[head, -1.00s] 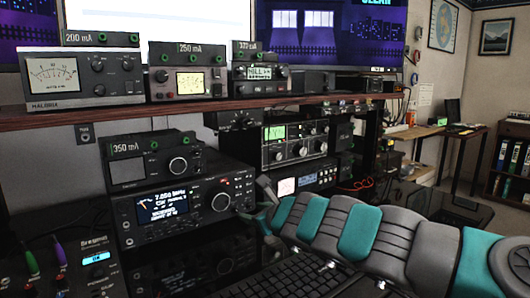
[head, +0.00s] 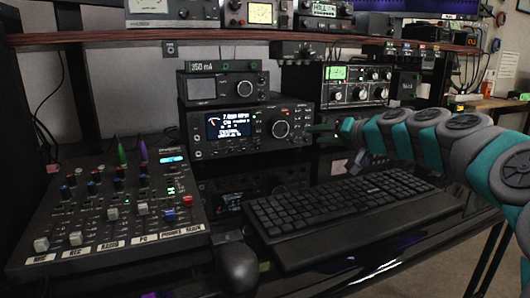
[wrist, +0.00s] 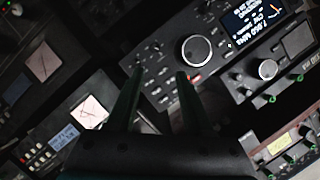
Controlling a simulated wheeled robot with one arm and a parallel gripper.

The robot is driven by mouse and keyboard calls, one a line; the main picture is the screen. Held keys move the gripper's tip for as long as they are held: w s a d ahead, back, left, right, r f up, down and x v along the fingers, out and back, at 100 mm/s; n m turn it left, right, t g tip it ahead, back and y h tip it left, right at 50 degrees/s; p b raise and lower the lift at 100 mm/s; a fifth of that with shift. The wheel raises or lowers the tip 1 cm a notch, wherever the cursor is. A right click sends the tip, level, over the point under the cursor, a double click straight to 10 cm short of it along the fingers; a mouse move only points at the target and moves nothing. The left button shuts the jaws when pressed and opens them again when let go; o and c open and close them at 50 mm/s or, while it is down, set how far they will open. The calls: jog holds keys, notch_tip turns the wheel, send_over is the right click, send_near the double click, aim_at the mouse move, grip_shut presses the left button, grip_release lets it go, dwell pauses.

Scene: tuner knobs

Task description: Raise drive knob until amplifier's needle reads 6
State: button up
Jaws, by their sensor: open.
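My gripper (head: 318,134) is at the right side of the black radio (head: 205,150), by its front face. In the wrist view my gripper (wrist: 160,70) is open, with nothing between its two dark green fingers. The radio's lit screen (wrist: 258,18) and large tuning knob (wrist: 196,50) lie beyond the fingertips. Small knobs and buttons show near the tips; no touching is visible. White-faced meters, one (wrist: 88,112) left of the fingers, show in the wrist view; their readings are too small to tell. I cannot tell which unit is the amplifier or which knob is drive.
A mixer (head: 105,215), a mouse (head: 238,268) and a keyboard (head: 350,210) lie on the desk. A wooden shelf (head: 230,37) runs above. A green-screen unit (head: 350,85) stands behind my arm.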

aim_at(295, 142)
jog(key=shift+s+d+f+n, duration=0.1)
jog(key=shift+d+f+n, duration=0.05)
jog(key=shift+f+n, duration=0.35)
jog(key=shift+a+f+g, duration=0.2)
jog(key=shift+g, duration=0.1)
jog(key=x, duration=0.7)
jog(key=shift+w, duration=0.35)
grip_shut()
